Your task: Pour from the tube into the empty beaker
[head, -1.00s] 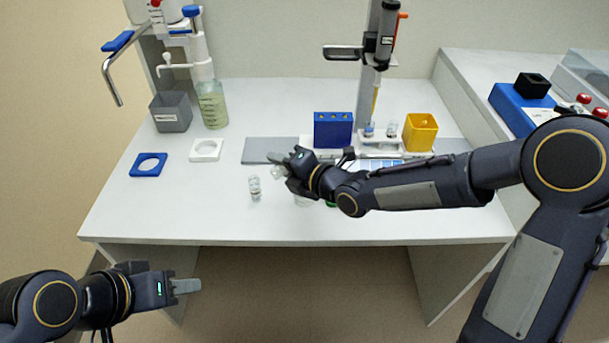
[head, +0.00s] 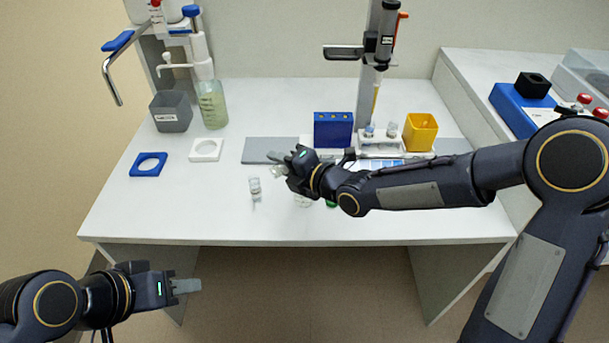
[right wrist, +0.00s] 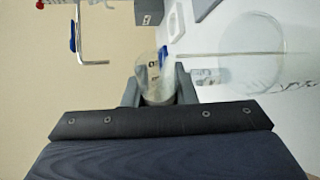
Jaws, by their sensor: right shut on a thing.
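My right gripper (head: 279,164) is shut on a clear tube (head: 278,171), held tilted above the bench. The tube (right wrist: 157,82) also shows between the fingers in the right wrist view. A clear beaker (head: 303,201) stands on the bench just below and right of the gripper, partly hidden by my arm. It appears as a large see-through round shape (right wrist: 252,52) in the right wrist view. A thin pale streak runs from near the tube across the beaker there; I cannot tell if it is liquid. My left gripper (head: 187,286) is empty, off the bench's front left; its finger gap is hidden.
A small clear vial (head: 254,188) stands left of the beaker. A blue rack (head: 333,130), a yellow box (head: 420,132) and a pipette stand are behind my right arm. A blue ring holder (head: 148,165) and a white one (head: 206,150) lie left. The front left bench is clear.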

